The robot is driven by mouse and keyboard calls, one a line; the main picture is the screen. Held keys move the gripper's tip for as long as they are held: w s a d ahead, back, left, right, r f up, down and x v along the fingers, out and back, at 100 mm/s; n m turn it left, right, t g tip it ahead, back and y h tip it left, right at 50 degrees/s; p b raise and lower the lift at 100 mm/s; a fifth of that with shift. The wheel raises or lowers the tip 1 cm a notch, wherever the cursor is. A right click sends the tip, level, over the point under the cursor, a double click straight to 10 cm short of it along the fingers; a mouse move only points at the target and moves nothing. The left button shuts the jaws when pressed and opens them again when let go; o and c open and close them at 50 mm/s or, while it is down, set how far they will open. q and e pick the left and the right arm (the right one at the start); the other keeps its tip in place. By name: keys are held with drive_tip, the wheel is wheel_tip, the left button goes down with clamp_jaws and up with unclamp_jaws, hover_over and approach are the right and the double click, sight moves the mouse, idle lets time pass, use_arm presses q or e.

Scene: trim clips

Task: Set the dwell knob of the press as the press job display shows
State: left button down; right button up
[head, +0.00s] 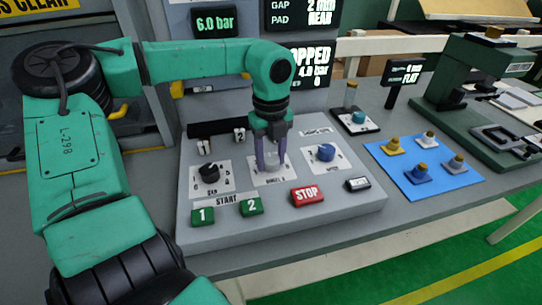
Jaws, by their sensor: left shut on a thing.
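The press panel (330,200) has three knobs on white dial plates. The middle, pale knob (271,160) has a small label below that seems to read dwell. My left gripper (271,165) points down over it, shut on it with a finger on each side. The fingers hide most of the pointer and scale. A black knob (209,173) is to the left and a blue knob (326,152) to the right. A display behind my arm (312,68) reads "...OPPED", "4.0 bar" and "0", partly hidden. I cannot make out a dwell value. My right gripper is out of view.
Green buttons 1 (203,216) and 2 (251,207) and a red STOP button (307,195) lie just in front of the knobs. A blue mat (436,185) with several clips is at right. Other displays show 6.0 bar (214,22) and gap 2 mm (302,12).

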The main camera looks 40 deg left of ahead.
use_arm(q)
drive_tip(key=shift+m, duration=0.3)
drive_tip(key=shift+m+b, duration=0.9)
drive_tip(key=shift+m, duration=0.8)
drive_tip(key=m, duration=0.4)
drive_tip(key=shift+b, duration=0.3)
drive_tip(key=shift+r+m, duration=0.1)
drive_tip(key=shift+m, duration=0.7)
drive_tip(key=shift+c, duration=1.5)
unclamp_jaws()
